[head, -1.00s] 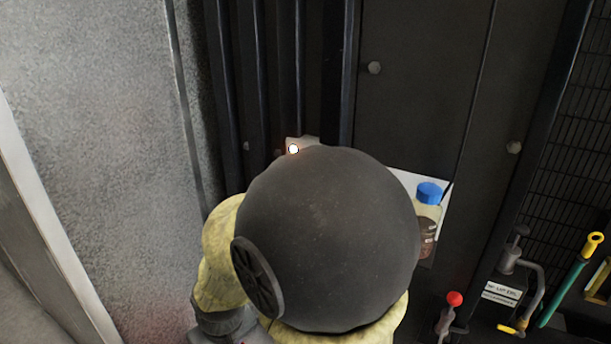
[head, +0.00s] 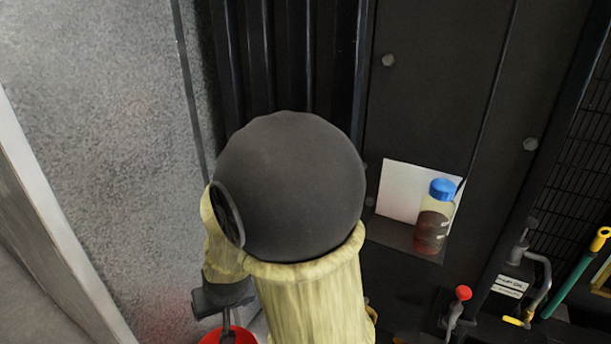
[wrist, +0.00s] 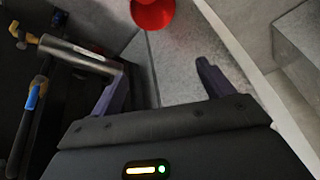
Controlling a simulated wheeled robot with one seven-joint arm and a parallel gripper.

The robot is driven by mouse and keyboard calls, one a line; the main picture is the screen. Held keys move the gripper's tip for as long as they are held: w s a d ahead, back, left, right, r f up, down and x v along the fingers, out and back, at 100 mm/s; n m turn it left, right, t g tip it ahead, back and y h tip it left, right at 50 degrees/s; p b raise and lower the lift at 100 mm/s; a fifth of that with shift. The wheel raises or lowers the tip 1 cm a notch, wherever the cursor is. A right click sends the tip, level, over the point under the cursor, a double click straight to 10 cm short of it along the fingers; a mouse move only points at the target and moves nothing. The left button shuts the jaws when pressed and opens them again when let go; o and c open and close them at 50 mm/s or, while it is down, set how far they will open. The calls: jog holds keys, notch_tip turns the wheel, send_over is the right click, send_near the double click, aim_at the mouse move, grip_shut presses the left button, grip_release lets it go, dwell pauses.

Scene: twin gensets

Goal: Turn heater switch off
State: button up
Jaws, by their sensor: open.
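No heater switch can be made out in either view now. A small pale plate with a lit lamp, seen earlier on the dark ribbed panel (head: 290,60), is hidden behind my arm; I cannot tell whether it belongs to the switch. In the wrist view my gripper (wrist: 160,84) is open, with nothing between its two fingers. It points toward the grey floor, below a red round container (wrist: 152,13). In the head view my arm covers the middle, and the fingers cannot be made out clearly.
A bottle with a blue cap (head: 435,218) stands on a small ledge by a white sheet (head: 397,186). A red-knobbed lever (head: 461,295) and a green-and-yellow handle (head: 575,276) are at lower right. A metal cylinder (wrist: 78,54) lies close left of the fingers.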

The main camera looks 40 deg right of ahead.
jog(key=w+d+r+m+t+h+p, duration=0.2)
jog(key=w+d+m+t+h+p, duration=0.15)
jog(key=w, duration=0.45)
jog(key=s+d+r+m+g+h+p, duration=0.1)
jog(key=d+r+m+h+p, duration=0.4)
jog(key=d+h, duration=0.8)
notch_tip(320, 180, up, 4)
jog(key=m, duration=0.2)
jog(key=shift+d+r+m, duration=0.2)
jog(key=shift+m, duration=0.15)
jog(key=shift+g, duration=0.25)
jog(key=p+x, duration=0.7)
jog(key=x, duration=1)
jog(key=shift+d, duration=0.2)
jog(key=shift+w+r, duration=0.1)
jog(key=shift+c, duration=0.2)
